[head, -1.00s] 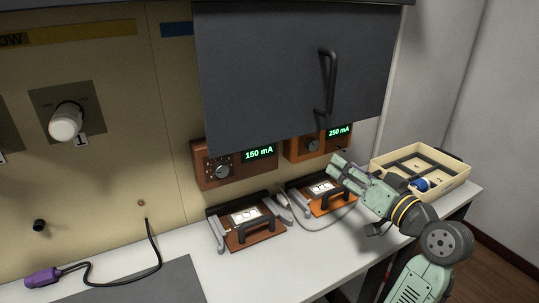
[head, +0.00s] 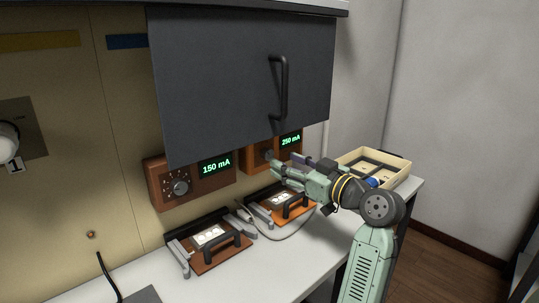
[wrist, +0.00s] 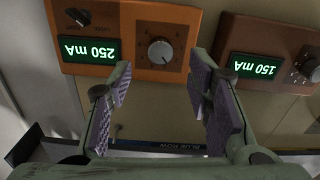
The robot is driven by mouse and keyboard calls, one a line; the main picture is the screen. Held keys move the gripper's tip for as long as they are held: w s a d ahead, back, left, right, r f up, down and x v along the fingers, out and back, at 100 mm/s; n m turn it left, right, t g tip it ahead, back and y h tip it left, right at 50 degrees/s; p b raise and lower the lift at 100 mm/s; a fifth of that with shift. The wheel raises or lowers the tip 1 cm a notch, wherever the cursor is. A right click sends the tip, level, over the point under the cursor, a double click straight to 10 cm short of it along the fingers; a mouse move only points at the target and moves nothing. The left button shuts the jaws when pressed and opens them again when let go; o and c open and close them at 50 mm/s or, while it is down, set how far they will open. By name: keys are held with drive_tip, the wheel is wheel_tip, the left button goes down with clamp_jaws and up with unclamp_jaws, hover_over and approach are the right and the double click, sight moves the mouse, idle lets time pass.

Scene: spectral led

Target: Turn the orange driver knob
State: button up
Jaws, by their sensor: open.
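The orange driver (head: 249,160) is mounted on the back panel under the dark raised cover, and its green display (head: 291,140) reads 250 mA. My gripper (wrist: 163,72) is open and empty. Its two padded fingers stand to either side of the knob in the wrist view, apparently short of it. In the head view my gripper (head: 278,170) is just in front of the orange driver, and the knob there is small and partly hard to make out.
The brown driver (head: 160,187), reading 150 mA, is beside it on the left. The dark cover (head: 240,85) hangs close above. Two fixtures with black handles (head: 220,250) (head: 290,207) stand on the bench below. A cream tray (head: 390,163) is at the right.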

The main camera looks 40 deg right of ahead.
sight(270, 155)
drive_tip(key=w, duration=0.3)
drive_tip(key=w+p, duration=0.1)
drive_tip(key=w, duration=0.1)
drive_tip(key=shift+w+a, duration=0.25)
drive_tip(key=shift+w, duration=0.05)
drive_tip(key=shift+c, duration=0.3)
clamp_jaws()
